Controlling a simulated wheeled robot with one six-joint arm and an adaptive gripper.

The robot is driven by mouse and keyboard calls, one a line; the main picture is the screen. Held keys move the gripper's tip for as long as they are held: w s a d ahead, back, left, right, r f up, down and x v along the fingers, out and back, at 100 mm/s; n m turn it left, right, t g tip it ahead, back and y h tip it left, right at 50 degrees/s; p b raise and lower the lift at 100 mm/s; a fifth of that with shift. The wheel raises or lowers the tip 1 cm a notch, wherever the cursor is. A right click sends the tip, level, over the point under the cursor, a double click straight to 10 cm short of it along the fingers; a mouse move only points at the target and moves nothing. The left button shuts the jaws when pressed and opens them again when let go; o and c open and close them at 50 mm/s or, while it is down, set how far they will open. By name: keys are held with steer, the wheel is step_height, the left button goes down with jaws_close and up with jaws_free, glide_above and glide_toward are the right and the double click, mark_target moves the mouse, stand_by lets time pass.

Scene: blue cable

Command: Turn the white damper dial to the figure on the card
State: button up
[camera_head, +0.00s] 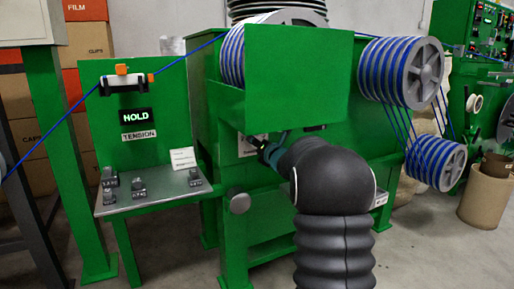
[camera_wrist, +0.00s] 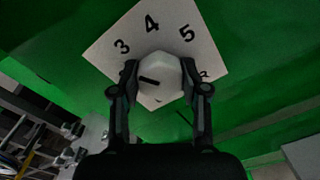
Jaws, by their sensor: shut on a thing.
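The white damper dial (camera_wrist: 162,68) is a faceted knob on a square white plate (camera_wrist: 110,58) fixed to a green face. The figures 3, 4 and 5 show around its upper side; other marks lower down are partly hidden. A short black mark on the knob lies near its left side, roughly level. My gripper (camera_wrist: 160,82) is shut on the dial, one finger on each side. In the head view my gripper (camera_head: 264,150) reaches under the green hood, and the plate (camera_head: 246,147) shows partly behind it. A small white card (camera_head: 182,157) stands on the side panel; its print is too small to read.
A green panel reading HOLD (camera_head: 137,116) above TENSION stands left, with black switches (camera_head: 138,188) on its shelf. A green hood (camera_head: 298,75) overhangs my gripper. Blue cable runs over grey wheels (camera_head: 423,73) at right. A round grey knob (camera_head: 238,201) juts out below.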

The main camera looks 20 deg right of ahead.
steer(key=m, duration=0.3)
steer(key=shift+m, duration=0.3)
steer(key=m, duration=0.3)
steer(key=shift+r+m+p, duration=0.1)
steer(key=shift+m+p, duration=0.2)
steer(key=shift+p, duration=0.05)
steer(key=m+p, duration=0.1)
steer(key=m, duration=0.3)
steer(key=shift+p, duration=0.3)
steer(key=shift+m+p, duration=0.55)
steer(key=shift+m, duration=1.05)
steer(key=o, duration=1.1)
steer(key=shift+o, duration=0.2)
